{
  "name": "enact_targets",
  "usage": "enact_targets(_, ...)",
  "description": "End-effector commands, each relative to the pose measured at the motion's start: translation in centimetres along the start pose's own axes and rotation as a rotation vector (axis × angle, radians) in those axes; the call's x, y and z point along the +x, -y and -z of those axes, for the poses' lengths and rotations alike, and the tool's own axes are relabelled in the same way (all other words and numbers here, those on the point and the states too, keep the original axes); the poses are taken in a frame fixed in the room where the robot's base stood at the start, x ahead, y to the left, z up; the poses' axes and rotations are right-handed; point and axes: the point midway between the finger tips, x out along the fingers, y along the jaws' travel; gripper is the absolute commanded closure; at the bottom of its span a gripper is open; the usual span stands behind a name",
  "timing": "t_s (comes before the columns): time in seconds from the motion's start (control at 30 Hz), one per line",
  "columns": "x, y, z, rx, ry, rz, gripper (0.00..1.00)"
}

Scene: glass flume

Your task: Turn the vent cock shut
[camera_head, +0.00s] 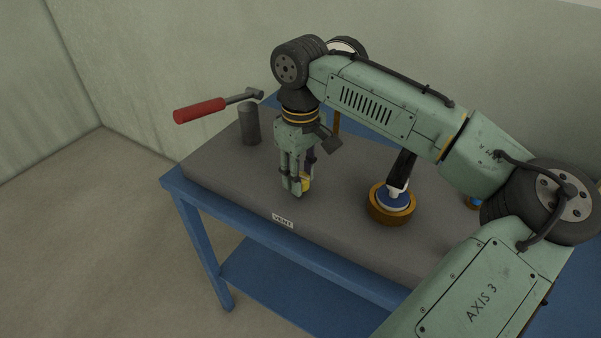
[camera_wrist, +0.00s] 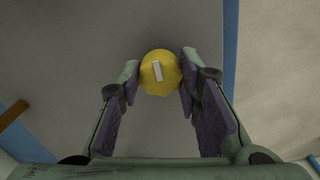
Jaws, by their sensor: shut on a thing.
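The vent cock is a small round yellow knob with a white bar mark on top. In the wrist view the knob (camera_wrist: 159,72) sits between the two fingertips, its white mark close to in line with the fingers and slightly tilted. In the head view the knob (camera_head: 305,184) is mostly hidden behind the fingers, above the "VENT" label (camera_head: 283,221) on the grey bench top. My gripper (camera_head: 296,190) points straight down and is shut on the knob; it also shows in the wrist view (camera_wrist: 160,75).
A red-handled lever (camera_head: 200,110) on a dark post (camera_head: 249,125) stands at the left. A brass ring with a blue centre (camera_head: 391,205) sits right of my gripper. The grey top (camera_head: 225,173) rests on a blue table frame (camera_head: 208,248). The bench front is clear.

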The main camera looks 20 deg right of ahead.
Motion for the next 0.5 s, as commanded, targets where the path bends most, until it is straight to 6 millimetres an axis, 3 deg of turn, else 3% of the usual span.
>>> enact_targets(0.3,0.01,0.01,0.0,0.0,0.0,0.0,0.49)
enact_targets(0.5,0.01,0.0,-0.01,-0.001,0.0,0.0,0.49)
